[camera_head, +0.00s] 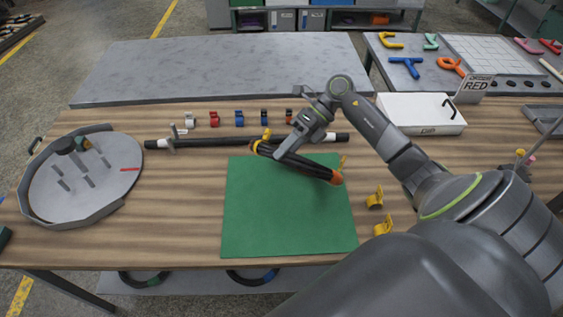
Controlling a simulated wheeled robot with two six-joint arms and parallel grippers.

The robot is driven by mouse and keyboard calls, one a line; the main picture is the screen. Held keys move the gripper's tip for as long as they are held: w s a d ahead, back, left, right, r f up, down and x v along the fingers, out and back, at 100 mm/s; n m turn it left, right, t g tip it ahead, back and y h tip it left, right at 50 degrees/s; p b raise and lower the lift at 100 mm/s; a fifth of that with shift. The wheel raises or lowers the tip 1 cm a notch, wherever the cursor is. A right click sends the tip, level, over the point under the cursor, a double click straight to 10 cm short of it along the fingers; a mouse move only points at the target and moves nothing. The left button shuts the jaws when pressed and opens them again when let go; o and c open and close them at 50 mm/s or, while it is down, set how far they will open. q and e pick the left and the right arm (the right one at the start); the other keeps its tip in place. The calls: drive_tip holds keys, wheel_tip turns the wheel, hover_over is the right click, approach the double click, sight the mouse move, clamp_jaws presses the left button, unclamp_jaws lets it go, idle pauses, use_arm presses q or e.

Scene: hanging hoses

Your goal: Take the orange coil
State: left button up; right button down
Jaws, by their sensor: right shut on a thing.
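A dark hose coil (312,167), seen nearly edge-on, has an orange band (337,178) at its right end and yellow-orange at its left end. My right gripper (284,149) reaches down from the upper right and is shut on this coil at its left part. The coil is over the top of the green mat (285,220); whether it touches the mat or hangs just above it, I cannot tell. The fingers hide part of the coil. My left gripper is not in view.
A round grey tray (88,205) with upright pegs stands at left. A black bar (215,142) lies behind the mat, with small coloured clips behind it. Yellow clips (375,197) stand right of the mat. A white box (420,117) is at back right. The mat's lower part is clear.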

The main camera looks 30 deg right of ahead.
wheel_tip(320, 180, up, 8)
drive_tip(key=w+d+y+p, duration=0.1)
drive_tip(key=d+p, duration=0.1)
drive_tip(key=shift+r, duration=0.15)
idle(0.4)
idle(0.5)
